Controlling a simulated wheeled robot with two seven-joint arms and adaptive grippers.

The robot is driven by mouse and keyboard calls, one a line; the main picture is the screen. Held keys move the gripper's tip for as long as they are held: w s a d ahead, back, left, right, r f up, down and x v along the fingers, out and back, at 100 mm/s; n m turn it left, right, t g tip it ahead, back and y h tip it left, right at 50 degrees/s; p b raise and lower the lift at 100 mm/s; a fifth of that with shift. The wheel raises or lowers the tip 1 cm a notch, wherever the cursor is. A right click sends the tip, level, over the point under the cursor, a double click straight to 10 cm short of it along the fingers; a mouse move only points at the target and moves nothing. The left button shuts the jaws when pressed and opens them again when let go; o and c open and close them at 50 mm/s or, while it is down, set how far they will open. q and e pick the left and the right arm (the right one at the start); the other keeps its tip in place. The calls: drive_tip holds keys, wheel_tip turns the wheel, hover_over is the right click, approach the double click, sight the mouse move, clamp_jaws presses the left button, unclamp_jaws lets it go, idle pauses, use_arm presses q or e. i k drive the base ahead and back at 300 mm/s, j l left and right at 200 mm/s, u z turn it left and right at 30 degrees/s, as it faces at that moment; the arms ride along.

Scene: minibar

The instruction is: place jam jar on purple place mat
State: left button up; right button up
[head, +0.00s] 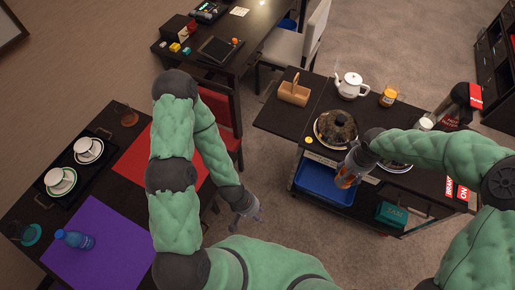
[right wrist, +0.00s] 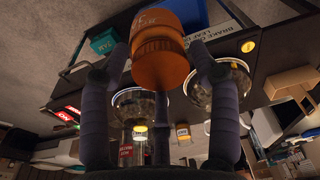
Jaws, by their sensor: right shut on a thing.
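The jam jar is orange; in the head view the jar (head: 346,178) shows at the end of my right arm, above the front edge of the minibar cart. The purple place mat (head: 115,250) lies on the dark table at the lower left, far from the jar. My left gripper (head: 258,212) is empty and open, low between table and cart.
The dark table also bears a red mat (head: 135,165) and a tray with cups (head: 62,182). A red chair (head: 222,115) stands beyond the table.

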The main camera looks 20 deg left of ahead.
sight(123, 267)
drive_tip(key=i+u, duration=0.1)
drive_tip(key=u, duration=1.15)
drive_tip(key=i+l+u, duration=0.1)
drive_tip(key=u, duration=0.5)
drive_tip(key=i+l+u, duration=0.1)
drive_tip(key=u, duration=0.5)
drive_tip(key=l+u, duration=0.1)
drive_tip(key=u, duration=0.55)
drive_tip(key=l+u, duration=0.15)
drive_tip(key=u, duration=0.45)
drive_tip(key=l+u, duration=0.1)
drive_tip(key=u, duration=0.5)
drive_tip(key=l+u, duration=0.15)
drive_tip(key=u, duration=0.5)
